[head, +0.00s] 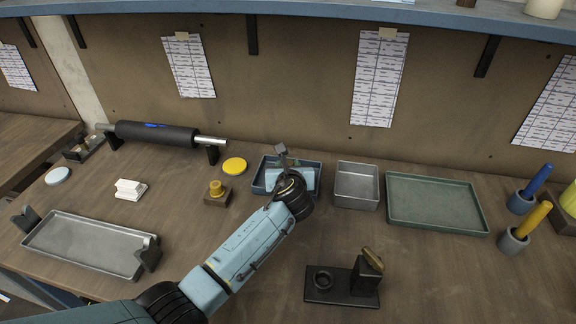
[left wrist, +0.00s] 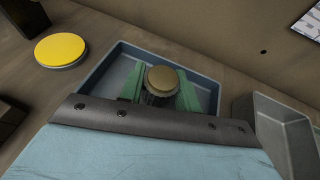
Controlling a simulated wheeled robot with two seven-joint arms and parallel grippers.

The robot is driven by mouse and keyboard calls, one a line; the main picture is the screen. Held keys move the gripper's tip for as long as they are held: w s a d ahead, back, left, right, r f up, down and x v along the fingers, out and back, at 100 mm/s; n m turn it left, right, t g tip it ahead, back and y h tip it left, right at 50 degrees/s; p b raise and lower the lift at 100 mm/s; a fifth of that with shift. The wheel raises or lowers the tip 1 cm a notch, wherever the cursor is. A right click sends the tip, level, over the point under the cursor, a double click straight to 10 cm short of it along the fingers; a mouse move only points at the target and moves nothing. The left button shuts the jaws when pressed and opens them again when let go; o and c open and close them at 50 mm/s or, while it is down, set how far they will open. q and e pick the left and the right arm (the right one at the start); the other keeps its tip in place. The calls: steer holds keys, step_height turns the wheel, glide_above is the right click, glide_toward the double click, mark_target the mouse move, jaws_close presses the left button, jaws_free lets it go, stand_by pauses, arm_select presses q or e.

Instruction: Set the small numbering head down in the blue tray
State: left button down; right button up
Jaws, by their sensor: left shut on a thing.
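The blue tray (head: 257,178) stands at the back middle of the bench; it also fills the middle of the left wrist view (left wrist: 205,92). My left gripper (left wrist: 160,88) is over the tray, its green fingers shut on the small numbering head (left wrist: 162,79), a round piece with a brass-coloured top and a dark ridged body. In the head view my left arm reaches up to the tray, and my wrist hides the numbering head and part of the tray. I cannot tell whether the numbering head touches the tray floor. My right gripper is not in view.
A grey metal tray (head: 357,184) stands close to the right of the blue tray, then a wide green tray (head: 434,203). A yellow disc (head: 234,165) and a brass-topped block (head: 216,193) are to the left. A dark stand (head: 341,287) is in front.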

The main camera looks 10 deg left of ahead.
arm_select(q)
steer(key=shift+f, duration=0.1)
steer(key=c, duration=0.9)
jaws_free()
